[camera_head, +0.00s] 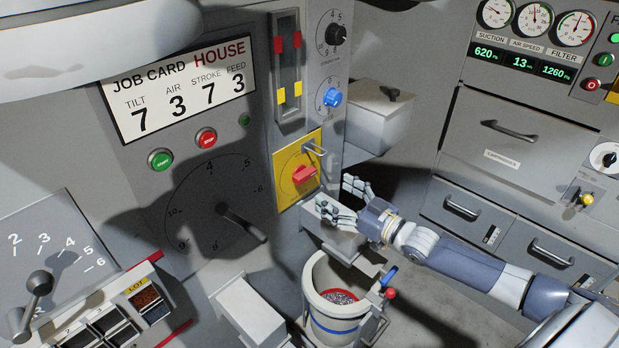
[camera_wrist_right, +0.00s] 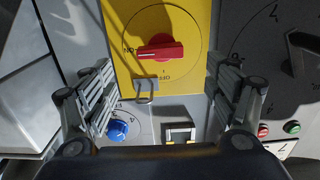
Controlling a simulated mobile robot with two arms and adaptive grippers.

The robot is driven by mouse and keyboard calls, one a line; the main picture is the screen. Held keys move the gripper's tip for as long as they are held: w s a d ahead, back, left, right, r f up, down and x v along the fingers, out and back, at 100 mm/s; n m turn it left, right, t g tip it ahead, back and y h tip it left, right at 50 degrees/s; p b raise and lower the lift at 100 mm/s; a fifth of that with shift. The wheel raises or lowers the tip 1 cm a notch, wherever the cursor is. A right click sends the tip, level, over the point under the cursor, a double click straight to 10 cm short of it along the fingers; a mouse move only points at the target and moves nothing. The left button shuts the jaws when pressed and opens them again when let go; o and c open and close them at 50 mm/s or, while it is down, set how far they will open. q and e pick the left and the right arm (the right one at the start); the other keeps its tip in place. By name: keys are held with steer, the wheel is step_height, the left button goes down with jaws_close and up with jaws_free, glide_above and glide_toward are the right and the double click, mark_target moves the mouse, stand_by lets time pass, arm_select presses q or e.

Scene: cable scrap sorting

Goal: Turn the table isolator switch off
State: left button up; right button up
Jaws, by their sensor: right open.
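The isolator switch is a red handle (camera_head: 304,174) on a yellow plate (camera_head: 284,190) on the grey panel. In the right wrist view, the red handle (camera_wrist_right: 160,51) lies level across a circle on the yellow plate (camera_wrist_right: 200,75). Its white mark points left at the ON lettering; OFF is printed below it. A metal hasp (camera_wrist_right: 146,84) sits on the plate's edge and also shows in the head view (camera_head: 314,148). My right gripper (camera_head: 337,197) is open and empty, apart from the handle, to its lower right; its fingers (camera_wrist_right: 163,95) are spread wide. My left gripper is not in view.
A white bucket (camera_head: 316,272) stands below my right gripper. A large dial with a lever (camera_head: 240,222) is left of the switch. A blue knob (camera_head: 332,97) is above the plate, and a grey box (camera_head: 378,122) juts out at its upper right.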

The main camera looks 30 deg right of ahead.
mark_target(309, 177)
steer(key=shift+p+x, duration=0.4)
steer(key=shift+x, duration=4.25)
steer(key=c, duration=1.1)
